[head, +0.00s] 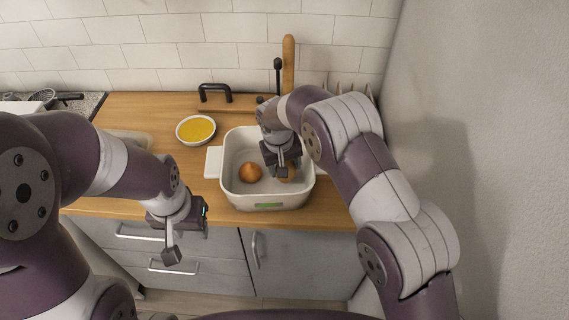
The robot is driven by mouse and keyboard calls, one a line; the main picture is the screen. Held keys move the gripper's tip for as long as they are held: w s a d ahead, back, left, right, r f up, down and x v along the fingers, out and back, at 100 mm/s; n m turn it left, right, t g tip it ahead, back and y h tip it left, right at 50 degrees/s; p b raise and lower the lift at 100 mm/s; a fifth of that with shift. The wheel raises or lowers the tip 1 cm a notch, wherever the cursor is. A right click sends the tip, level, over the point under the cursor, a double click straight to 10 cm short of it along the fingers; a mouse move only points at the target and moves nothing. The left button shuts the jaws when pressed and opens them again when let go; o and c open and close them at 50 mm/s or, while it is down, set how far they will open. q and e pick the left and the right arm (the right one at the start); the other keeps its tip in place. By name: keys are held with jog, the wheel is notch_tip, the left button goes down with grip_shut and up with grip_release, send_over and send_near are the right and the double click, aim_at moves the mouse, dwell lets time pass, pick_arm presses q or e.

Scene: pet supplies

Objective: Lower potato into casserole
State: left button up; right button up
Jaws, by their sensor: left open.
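The white casserole (267,198) stands near the front edge of the wooden counter, with a light handle on its left side. A round orange-brown item (250,173), like an onion, lies inside it on the left. My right gripper (284,172) reaches down into the casserole's right half. A tan potato (291,174) shows at its fingers, partly hidden by them; whether they grip it or it touches the bottom I cannot tell. My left gripper (187,238) is open and empty, in front of the cabinets and left of the casserole.
A white bowl of yellow contents (196,129) stands behind and left of the casserole. A black handle (214,92) and a tall wooden item (288,62) are at the back by the tiled wall. A grey wall (480,150) bounds the right side.

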jog(key=shift+f+b, duration=0.45)
jog(key=shift+f, duration=0.25)
dwell(0.5)
jog(key=o, duration=1.2)
jog(key=shift+o, duration=0.2)
jog(key=r, duration=0.2)
jog(key=r+b, duration=0.1)
jog(key=r, duration=0.2)
jog(key=s+a+r, duration=0.1)
jog(key=r, duration=0.2)
jog(key=shift+r, duration=0.15)
jog(key=r+p, duration=0.3)
jog(key=r, duration=0.1)
jog(key=shift+s+a+r, duration=0.1)
jog(key=shift+s+a, duration=0.1)
jog(key=shift+s, duration=0.15)
